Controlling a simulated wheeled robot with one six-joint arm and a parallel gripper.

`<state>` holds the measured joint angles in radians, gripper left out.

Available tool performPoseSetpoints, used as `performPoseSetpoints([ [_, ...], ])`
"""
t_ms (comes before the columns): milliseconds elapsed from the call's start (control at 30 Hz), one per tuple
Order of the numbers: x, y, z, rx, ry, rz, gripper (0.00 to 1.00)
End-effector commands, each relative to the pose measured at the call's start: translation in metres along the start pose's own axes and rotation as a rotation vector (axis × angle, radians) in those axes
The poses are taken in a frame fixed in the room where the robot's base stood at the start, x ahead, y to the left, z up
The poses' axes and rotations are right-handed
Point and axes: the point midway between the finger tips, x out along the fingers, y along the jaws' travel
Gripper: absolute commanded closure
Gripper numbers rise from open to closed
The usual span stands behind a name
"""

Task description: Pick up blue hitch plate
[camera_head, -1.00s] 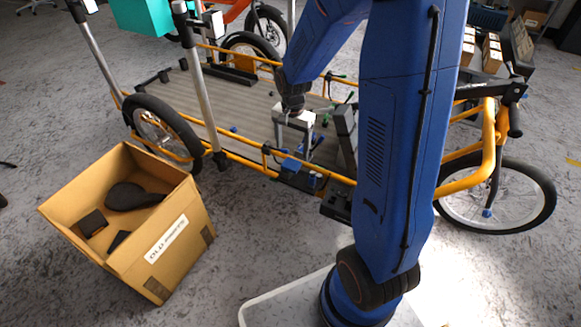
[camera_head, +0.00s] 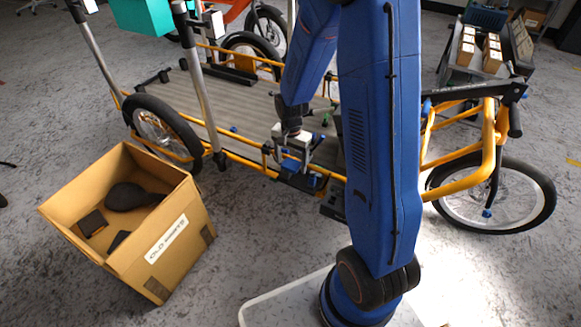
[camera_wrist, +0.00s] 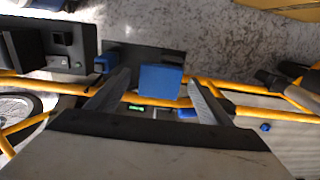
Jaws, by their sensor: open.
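The blue hitch plate (camera_wrist: 161,82) is a small flat blue piece at the near side rail of the yellow cargo bike. In the wrist view it lies between the two fingers of my gripper (camera_wrist: 158,85), which are apart, with a gap to either side of the plate. In the head view the plate (camera_head: 291,164) shows just below my gripper (camera_head: 293,150), which points down at the bike's near rail. The fingers partly hide that spot, and I cannot tell how far the fingertips are from the plate.
A smaller blue part (camera_wrist: 104,64) sits left of the plate in the wrist view. The yellow rail (camera_wrist: 220,84) runs across behind. An open cardboard box (camera_head: 165,236) with dark parts stands on the floor at left. The bike's grey deck (camera_head: 245,110) is mostly bare.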

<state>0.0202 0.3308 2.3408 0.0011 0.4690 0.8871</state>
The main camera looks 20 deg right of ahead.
Motion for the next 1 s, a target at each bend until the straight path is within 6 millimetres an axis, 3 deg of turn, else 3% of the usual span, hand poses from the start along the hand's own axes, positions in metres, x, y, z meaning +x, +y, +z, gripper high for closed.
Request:
performPoseSetpoints([
  [100, 0.0, 0.0, 0.0, 0.0, 0.0, 0.0, 0.27],
  [133, 0.0, 0.0, 0.0, 0.0, 0.0, 0.0, 0.31],
  [300, 0.0, 0.0, 0.0, 0.0, 0.0, 0.0, 0.72],
  [333, 0.0, 0.0, 0.0, 0.0, 0.0, 0.0, 0.75],
  [667, -0.005, 0.0, 0.0, 0.0, 0.001, -0.001, 0.76],
  [1000, -0.055, -0.001, -0.001, 0.0, 0.002, -0.003, 0.76],
])
